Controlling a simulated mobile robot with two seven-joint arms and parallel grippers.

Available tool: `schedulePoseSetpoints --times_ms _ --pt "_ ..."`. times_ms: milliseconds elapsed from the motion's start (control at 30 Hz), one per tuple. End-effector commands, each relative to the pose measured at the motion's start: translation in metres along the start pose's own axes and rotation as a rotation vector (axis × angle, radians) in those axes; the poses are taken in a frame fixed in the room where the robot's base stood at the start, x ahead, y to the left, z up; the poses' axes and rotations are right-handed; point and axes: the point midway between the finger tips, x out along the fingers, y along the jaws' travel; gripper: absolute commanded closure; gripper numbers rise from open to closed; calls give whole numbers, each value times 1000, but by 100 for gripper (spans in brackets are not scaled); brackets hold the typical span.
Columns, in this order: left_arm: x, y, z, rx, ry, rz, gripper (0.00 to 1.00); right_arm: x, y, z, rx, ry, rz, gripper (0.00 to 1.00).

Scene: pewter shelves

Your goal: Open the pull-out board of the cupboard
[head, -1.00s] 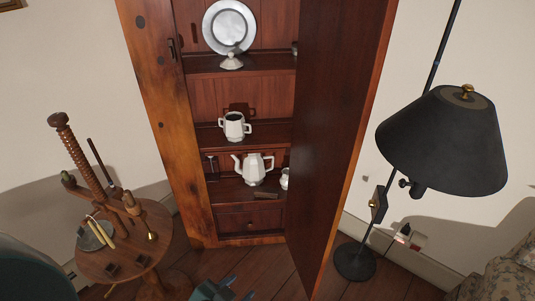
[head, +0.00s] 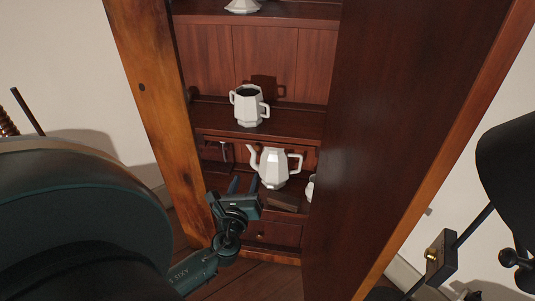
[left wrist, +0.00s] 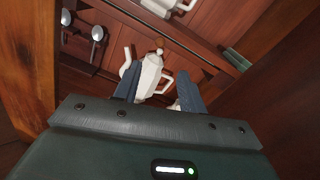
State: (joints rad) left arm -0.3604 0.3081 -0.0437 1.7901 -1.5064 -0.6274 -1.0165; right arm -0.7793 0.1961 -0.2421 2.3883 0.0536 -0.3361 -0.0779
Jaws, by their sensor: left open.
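The wooden cupboard (head: 150,95) stands open, its tall door (head: 395,130) swung out to the right. Low inside it is a drawer-like front (head: 282,233) with a small brass knob; it looks closed. I cannot tell clearly which part is the pull-out board. My left gripper (head: 243,186) is open and empty, in front of the lower shelf, above and left of that front. In the left wrist view, its two blue fingers (left wrist: 157,92) stand apart, with the white teapot (left wrist: 149,76) showing beyond and between them. My right gripper is not in view.
The white teapot also shows in the head view (head: 273,168), on the lower shelf. A white two-handled pot (head: 248,105) stands on the shelf above. Spoons (left wrist: 97,34) hang at the left inside. A black lamp (head: 510,165) stands right of the door.

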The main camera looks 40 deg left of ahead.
Motion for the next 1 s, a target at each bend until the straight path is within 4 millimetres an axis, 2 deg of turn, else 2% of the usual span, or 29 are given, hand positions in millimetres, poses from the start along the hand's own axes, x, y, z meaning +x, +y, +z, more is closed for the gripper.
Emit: schedulePoseSetpoints --times_ms 167,500,700,833,1000 --pt "13 2 0 35 -14 -3 59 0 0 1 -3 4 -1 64" --pt "82 1 1 30 -15 -2 59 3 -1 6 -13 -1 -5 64" --pt "115 1 0 29 -12 -2 59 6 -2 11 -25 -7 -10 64" --pt "126 1 0 29 -11 -2 59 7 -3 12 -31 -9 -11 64" --pt "131 1 1 28 -10 -2 59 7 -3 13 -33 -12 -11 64"
